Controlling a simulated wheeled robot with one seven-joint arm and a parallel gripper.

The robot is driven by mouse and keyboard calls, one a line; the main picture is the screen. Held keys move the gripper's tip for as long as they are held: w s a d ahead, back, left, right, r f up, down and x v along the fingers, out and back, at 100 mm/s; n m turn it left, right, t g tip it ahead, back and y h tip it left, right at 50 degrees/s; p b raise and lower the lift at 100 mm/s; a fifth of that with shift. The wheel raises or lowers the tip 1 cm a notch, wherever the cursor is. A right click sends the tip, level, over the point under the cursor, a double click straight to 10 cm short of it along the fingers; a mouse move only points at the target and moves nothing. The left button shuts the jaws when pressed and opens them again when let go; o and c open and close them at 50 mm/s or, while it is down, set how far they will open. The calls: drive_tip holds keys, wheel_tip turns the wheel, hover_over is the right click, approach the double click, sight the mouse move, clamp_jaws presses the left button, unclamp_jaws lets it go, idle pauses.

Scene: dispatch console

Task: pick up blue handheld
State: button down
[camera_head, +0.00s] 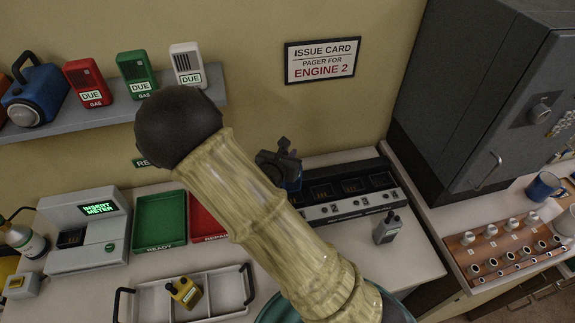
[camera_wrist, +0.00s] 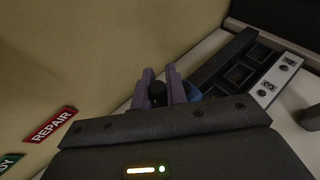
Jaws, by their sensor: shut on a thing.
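The blue handheld (camera_head: 294,184) is mostly hidden behind my arm and gripper in the head view. It is at the left end of the black charger bank (camera_head: 345,190). My gripper (camera_head: 281,160) is shut on it from above. In the wrist view, the two fingers of my gripper (camera_wrist: 162,78) stand on both sides of a dark knob, and a blue part of the handheld (camera_wrist: 192,92) shows beside the right finger. I cannot tell whether the handheld still touches the charger bank (camera_wrist: 243,70).
A grey handheld (camera_head: 387,229) stands in front of the bank. A yellow handheld (camera_head: 184,291) is in the divided tray (camera_head: 215,317). Green (camera_head: 160,219) and red (camera_head: 199,226) trays lie left of my arm. A grey cabinet (camera_head: 480,90) stands at right; a shelf (camera_head: 120,117) hangs upper left.

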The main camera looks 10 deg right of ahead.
drive_tip(key=shift+r, duration=1.5)
